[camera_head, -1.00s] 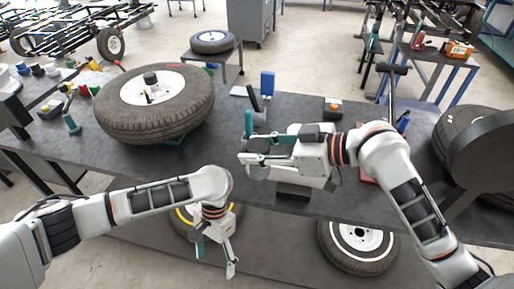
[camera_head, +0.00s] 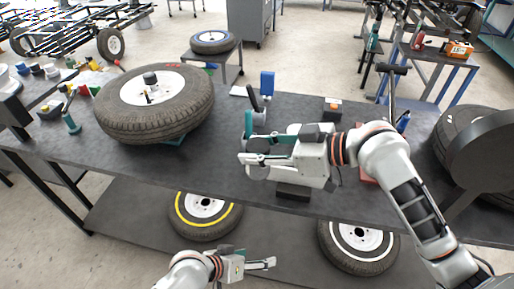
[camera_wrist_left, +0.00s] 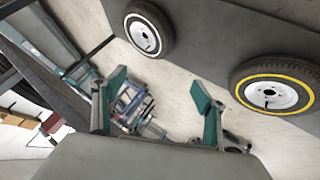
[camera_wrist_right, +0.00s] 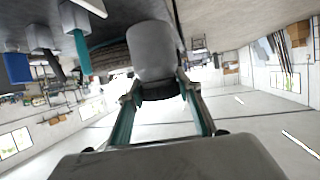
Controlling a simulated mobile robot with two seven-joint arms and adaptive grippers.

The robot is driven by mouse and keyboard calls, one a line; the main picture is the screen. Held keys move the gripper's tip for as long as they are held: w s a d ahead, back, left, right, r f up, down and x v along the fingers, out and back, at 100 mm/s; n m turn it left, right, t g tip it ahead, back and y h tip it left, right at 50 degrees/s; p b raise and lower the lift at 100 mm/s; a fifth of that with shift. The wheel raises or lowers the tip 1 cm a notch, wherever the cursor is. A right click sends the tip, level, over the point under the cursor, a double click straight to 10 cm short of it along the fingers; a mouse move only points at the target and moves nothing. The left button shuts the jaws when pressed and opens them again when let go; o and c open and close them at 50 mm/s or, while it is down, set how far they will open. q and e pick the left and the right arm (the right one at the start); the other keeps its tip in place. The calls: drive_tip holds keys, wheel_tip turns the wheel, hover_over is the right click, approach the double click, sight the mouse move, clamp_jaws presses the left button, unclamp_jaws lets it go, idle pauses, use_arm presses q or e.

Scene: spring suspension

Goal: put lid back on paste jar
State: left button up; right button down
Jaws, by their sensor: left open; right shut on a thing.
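The grey paste jar (camera_head: 257,173) stands near the front edge of the dark table, under my right gripper. It also shows in the right wrist view (camera_wrist_right: 153,48). The dark round lid (camera_head: 258,146) is at the jar's top. My right gripper (camera_head: 246,149) is shut on the lid from the sides; in its wrist view the lid (camera_wrist_right: 160,93) sits between the fingers against the jar's end. I cannot tell whether it is fully seated. My left gripper (camera_head: 272,263) is open and empty, low in front of the table; its two teal fingers (camera_wrist_left: 160,110) are apart.
A large tyre (camera_head: 155,104) lies on the table to the left. A blue block (camera_head: 267,83) and a black-handled tool (camera_head: 253,97) stand behind the jar. A black block (camera_head: 293,191) lies at the front edge. Two wheels (camera_head: 205,214) (camera_head: 358,240) are below the table.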

use_arm(q)
drive_tip(key=s+a+t+y, duration=0.2)
drive_tip(key=a+t+y, duration=0.1)
drive_tip(key=a, duration=0.8)
drive_tip(key=s+a+f+t+y, duration=0.1)
drive_tip(key=s+a+t+y, duration=0.1)
drive_tip(key=a, duration=1)
drive_tip(key=shift+s+a+f+t+y, duration=0.15)
drive_tip(key=shift+a+t+y, duration=0.1)
drive_tip(key=shift+t+y, duration=0.15)
drive_tip(key=shift+d, duration=0.1)
